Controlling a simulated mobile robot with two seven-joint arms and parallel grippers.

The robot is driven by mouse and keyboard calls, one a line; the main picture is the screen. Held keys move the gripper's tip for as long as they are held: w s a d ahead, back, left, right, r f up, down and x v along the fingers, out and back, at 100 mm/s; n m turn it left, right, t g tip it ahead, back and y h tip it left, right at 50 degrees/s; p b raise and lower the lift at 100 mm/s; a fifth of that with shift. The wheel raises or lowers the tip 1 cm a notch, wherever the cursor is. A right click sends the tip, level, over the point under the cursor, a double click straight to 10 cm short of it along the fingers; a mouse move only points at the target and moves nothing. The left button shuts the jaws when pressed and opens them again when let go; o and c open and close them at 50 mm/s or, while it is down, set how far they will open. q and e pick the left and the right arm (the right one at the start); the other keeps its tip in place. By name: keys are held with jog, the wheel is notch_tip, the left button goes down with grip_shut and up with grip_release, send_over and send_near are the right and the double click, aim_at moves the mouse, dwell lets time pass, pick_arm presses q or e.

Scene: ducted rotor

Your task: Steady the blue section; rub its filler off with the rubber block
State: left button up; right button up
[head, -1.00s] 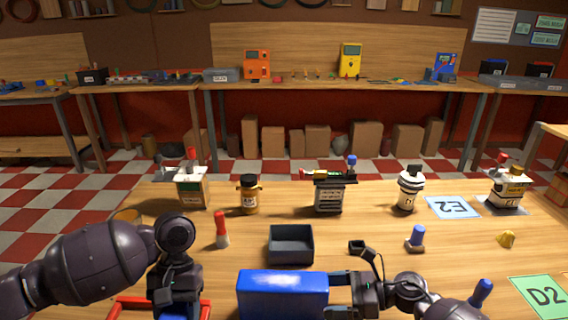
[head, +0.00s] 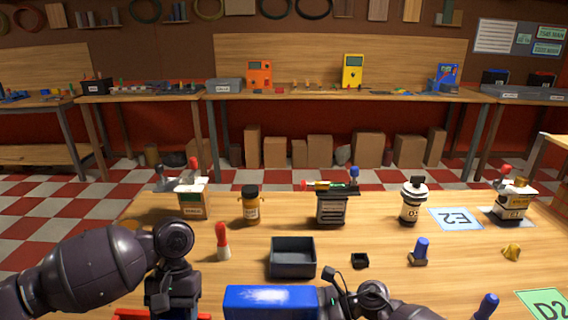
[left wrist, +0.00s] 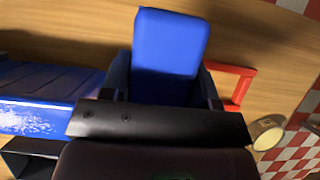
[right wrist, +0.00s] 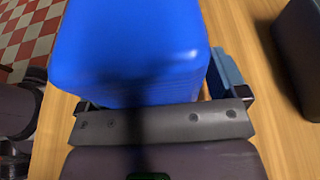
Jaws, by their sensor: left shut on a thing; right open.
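A large glossy blue body with rounded corners (head: 270,300) stands at the near edge in the head view. It fills much of the right wrist view (right wrist: 130,45). My left gripper (left wrist: 165,85) is shut on a blue piece, the blue section (left wrist: 170,45), beside a red frame (left wrist: 236,82). A blue surface with a pale speckled patch (left wrist: 30,116) shows left of it; I cannot tell if they are joined. My right gripper (right wrist: 165,95) is open close by the large blue body, which hides one finger. I cannot identify the rubber block for certain.
A dark open tray (head: 292,270) stands just beyond the blue body, with a small black holder (head: 360,261) beside it. A red-topped bottle (head: 223,242) and blue-handled stamp (head: 420,252) stand nearby. Several jars and boxes line the table's far side.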

aim_at(289, 318)
pick_arm(q)
notch_tip(289, 318, down, 2)
jog(key=shift+f+b, duration=0.1)
jog(key=shift+b, duration=0.3)
pick_arm(e)
jog(key=x, duration=0.2)
jog(key=shift+a+f, duration=0.3)
pick_arm(q)
jog(key=shift+s, duration=0.1)
pick_arm(e)
jog(key=shift+a, duration=0.35)
jog(key=shift+c, duration=0.3)
jog(key=c, duration=0.8)
